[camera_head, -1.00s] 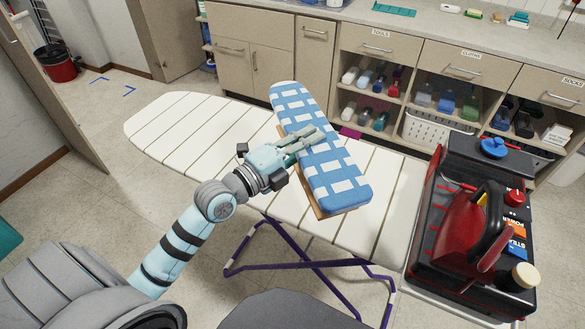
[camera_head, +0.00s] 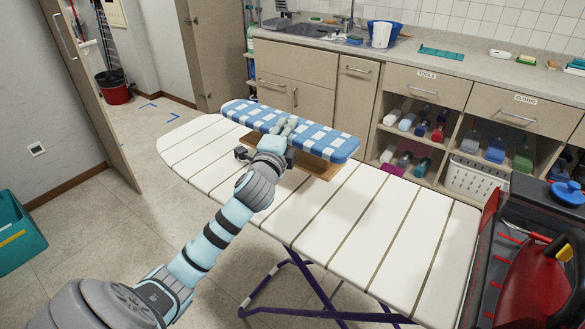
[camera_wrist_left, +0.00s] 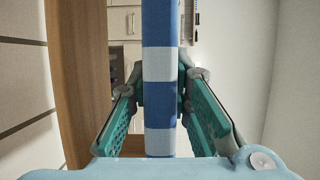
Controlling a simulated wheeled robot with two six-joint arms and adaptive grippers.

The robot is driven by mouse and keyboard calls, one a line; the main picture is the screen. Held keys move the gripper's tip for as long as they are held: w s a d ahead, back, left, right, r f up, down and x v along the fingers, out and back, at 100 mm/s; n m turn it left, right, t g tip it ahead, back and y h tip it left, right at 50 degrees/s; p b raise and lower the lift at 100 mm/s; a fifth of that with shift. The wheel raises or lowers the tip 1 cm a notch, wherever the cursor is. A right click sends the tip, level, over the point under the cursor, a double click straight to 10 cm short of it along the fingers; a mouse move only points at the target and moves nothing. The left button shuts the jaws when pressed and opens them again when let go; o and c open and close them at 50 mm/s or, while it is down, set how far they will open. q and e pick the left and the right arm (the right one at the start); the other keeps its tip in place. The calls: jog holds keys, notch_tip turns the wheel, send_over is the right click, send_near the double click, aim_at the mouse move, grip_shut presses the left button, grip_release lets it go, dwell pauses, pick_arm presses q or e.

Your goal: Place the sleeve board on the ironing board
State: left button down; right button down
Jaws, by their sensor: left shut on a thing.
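The sleeve board (camera_head: 300,134) has a blue-and-white checked top and a wooden base. In the head view it lies lengthwise over the far side of the white ironing board (camera_head: 375,225), roughly parallel to it. I cannot tell whether its base touches the ironing board. My left gripper (camera_head: 284,128) is shut on the padded top near its middle. In the left wrist view the checked top (camera_wrist_left: 159,65) runs between the teal fingers (camera_wrist_left: 165,105), with the wooden base (camera_wrist_left: 80,70) to the left. My right gripper is not in view.
A red-and-black ironing station (camera_head: 535,255) stands at the right end of the ironing board. Cabinets and a counter (camera_head: 470,62) run behind. A teal bin (camera_head: 18,238) is at the left. The near part of the ironing board is clear.

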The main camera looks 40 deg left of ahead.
pick_arm(q)
notch_tip(320, 180, down, 2)
jog(key=shift+s+f+b, duration=0.1)
jog(key=shift+f+b, duration=0.1)
jog(key=shift+b, duration=0.1)
notch_tip(320, 180, down, 5)
jog(key=shift+f+b, duration=0.1)
jog(key=shift+b, duration=0.95)
jog(key=c, duration=1.5)
grip_release()
jog(key=shift+c, duration=0.2)
jog(key=shift+o, duration=0.3)
jog(key=shift+s+d, duration=0.15)
jog(key=shift+s, duration=0.1)
jog(key=p+v, duration=0.1)
jog(key=v, duration=1)
jog(key=shift+s+d+p, duration=0.15)
jog(key=shift+s+p, duration=0.15)
jog(key=shift+p, duration=0.05)
